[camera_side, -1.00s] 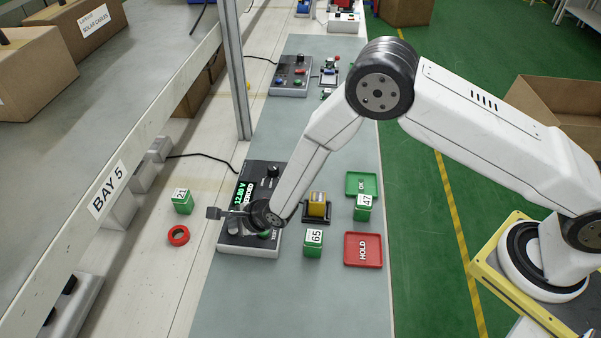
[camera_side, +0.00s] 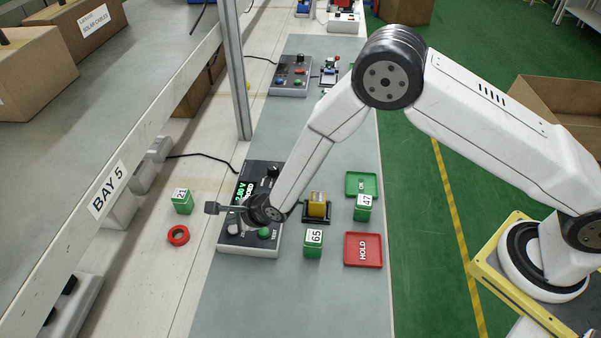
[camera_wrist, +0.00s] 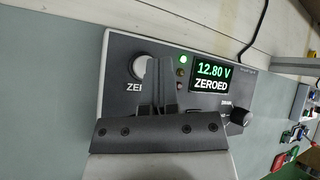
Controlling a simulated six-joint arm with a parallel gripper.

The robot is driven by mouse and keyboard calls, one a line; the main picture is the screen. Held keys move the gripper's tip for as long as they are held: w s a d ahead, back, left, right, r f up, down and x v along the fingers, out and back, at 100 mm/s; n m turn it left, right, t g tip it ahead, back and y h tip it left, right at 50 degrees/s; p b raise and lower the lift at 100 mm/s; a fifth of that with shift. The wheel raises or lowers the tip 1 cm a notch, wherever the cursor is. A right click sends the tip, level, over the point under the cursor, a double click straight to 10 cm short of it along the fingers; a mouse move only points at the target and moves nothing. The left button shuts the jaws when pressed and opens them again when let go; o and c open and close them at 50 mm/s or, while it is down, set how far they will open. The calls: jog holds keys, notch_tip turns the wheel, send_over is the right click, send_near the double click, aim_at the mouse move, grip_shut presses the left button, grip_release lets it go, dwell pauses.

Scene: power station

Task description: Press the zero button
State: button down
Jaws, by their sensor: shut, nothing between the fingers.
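The zero button (camera_wrist: 137,67) is a round white button at the left of the meter's panel in the wrist view, with its label partly covered by my gripper. The grey meter (camera_side: 250,248) lies on the bench mat in the side view. Its lit display (camera_wrist: 211,76) reads "12.80 V" and "ZEROED". My gripper (camera_wrist: 161,68) is shut and empty. In the wrist view its fingers overlap the right edge of the button. In the side view it is over the meter, and the gap to the panel is hard to judge.
A green button (camera_side: 264,233) and a dark knob (camera_wrist: 240,116) are also on the meter. Right of it are a yellow block (camera_side: 317,205), green blocks 65 (camera_side: 313,246) and 47 (camera_side: 363,208), and a red HOLD tray (camera_side: 363,250). Left are green block (camera_side: 182,203) and red ring (camera_side: 178,236).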

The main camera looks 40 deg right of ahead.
jog(key=shift+r, duration=2.45)
jog(key=s+d+r+n+g+h, duration=0.1)
jog(key=s+d+r+n, duration=0.2)
jog(key=d+r+n, duration=0.4)
jog(key=s+d+r+n+g+h, duration=0.2)
jog(key=s+d+r+n, duration=0.15)
jog(key=d, duration=0.65)
jog(key=s+d+r+n+g, duration=0.1)
jog(key=s+d+n, duration=0.4)
jog(key=s, duration=0.2)
jog(key=s+d+r+n+g+h, duration=0.1)
jog(key=s+d+r+n, duration=0.1)
jog(key=s+d+n, duration=0.3)
jog(key=s+n, duration=0.1)
jog(key=s, duration=0.2)
jog(key=shift+d+g, duration=0.3)
jog(key=shift+d, duration=0.05)
